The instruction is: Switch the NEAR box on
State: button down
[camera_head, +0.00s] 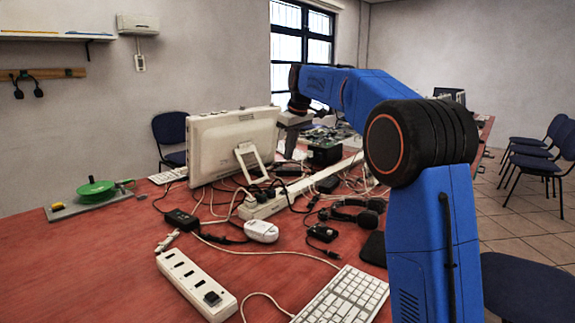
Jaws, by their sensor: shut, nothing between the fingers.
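A white power strip (192,281) lies nearest on the red table, at the lower left, with several dark slots. A small black block (212,298) sits at its near right end; I cannot tell whether it is a switch or a plug, nor its position. A second, longer white strip (262,206) lies farther back, with cables and black plugs on its near end. My gripper (290,152) hangs from my blue arm beyond the near strip, right of the white monitor. It is shut and empty, small in view, and clear of the near strip.
Tangled cables, a black adapter (181,219), a white mouse-like object (261,231), headphones (354,213) and a keyboard (343,297) clutter the table (95,268). The monitor (231,145) stands behind. A green reel (96,190) lies left. Table left of the near strip is bare.

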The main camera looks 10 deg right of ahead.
aim_at(285, 190)
jog(key=x, duration=0.8)
jog(key=d+x, duration=0.1)
jog(key=x, duration=0.3)
jog(key=shift+s+f, duration=0.2)
jog(key=shift+f, duration=0.3)
